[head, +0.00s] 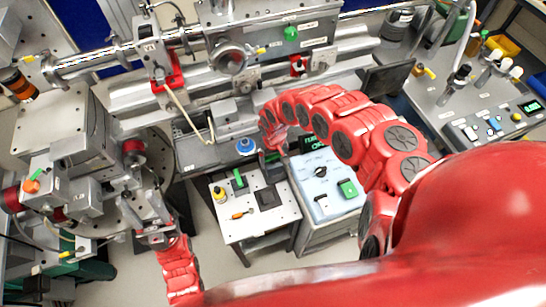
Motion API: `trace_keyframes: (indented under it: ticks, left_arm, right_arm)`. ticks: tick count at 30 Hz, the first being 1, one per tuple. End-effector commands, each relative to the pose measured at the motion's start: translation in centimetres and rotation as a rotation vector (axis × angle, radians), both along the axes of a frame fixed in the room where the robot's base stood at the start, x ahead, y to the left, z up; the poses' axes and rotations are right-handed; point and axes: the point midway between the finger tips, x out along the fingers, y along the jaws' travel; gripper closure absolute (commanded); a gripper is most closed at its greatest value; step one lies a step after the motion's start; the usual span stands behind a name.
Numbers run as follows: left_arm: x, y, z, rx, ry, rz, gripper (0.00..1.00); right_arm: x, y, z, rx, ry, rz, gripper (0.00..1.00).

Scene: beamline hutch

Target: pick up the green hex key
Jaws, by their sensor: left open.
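A small green item (239,180), which looks like the green hex key, lies near the back of a small light-topped table (252,229) in the lower middle. Its exact shape is too small to make out. My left gripper (148,213) is open at the lower left, to the left of the table and apart from the green item. My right gripper (272,162) hangs just beyond the table's back edge, to the right of the green item. Its fingers are too small and dark to read.
An orange-handled tool (242,214), a yellow-and-black item (220,194) and a black square block (267,197) share the small table. A white control box (325,186) stands right of it. Beamline equipment (230,58) fills the back; a grey machine stands left.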

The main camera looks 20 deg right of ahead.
Motion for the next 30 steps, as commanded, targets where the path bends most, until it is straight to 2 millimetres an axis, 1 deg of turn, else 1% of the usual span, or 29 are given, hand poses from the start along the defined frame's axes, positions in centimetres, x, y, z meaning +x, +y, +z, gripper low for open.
trace_keyframes:
  ticks: [1,2,3,8,12,22,26,30]
  left_arm:
    - [0.0,0.0,0.0,0.0,0.0,0.0,0.5]
    - [0.0,0.0,0.0,0.0,0.0,0.0,0.5]
    - [0.0,0.0,0.0,0.0,0.0,0.0,0.5]
    - [0.0,0.0,0.0,0.0,0.0,0.0,0.5]
    - [0.0,0.0,0.0,0.0,0.0,0.0,0.5]
    - [0.0,0.0,0.0,0.0,0.0,0.0,0.5]
    - [0.0,0.0,-0.1,0.0,0.0,0.0,0.5]
    - [0.0,0.0,-0.2,0.0,0.0,0.0,0.5]
  right_arm:
    - [0.0,0.0,0.0,0.0,-0.001,0.0,0.32]
    - [0.0,0.0,0.0,0.0,-0.001,0.0,0.38]
    - [0.0,0.0,0.0,0.0,0.0,0.0,0.45]
    - [0.0,0.1,0.0,0.001,0.0,0.0,0.74]
    - [0.0,0.1,-0.1,0.001,0.0,0.001,0.99]
    - [0.0,0.1,0.2,0.0,0.0,0.002,1.0]
    - [0.2,0.1,1.0,0.0,-0.003,0.002,1.0]
    - [0.0,-0.1,2.3,-0.003,0.0,0.002,1.0]
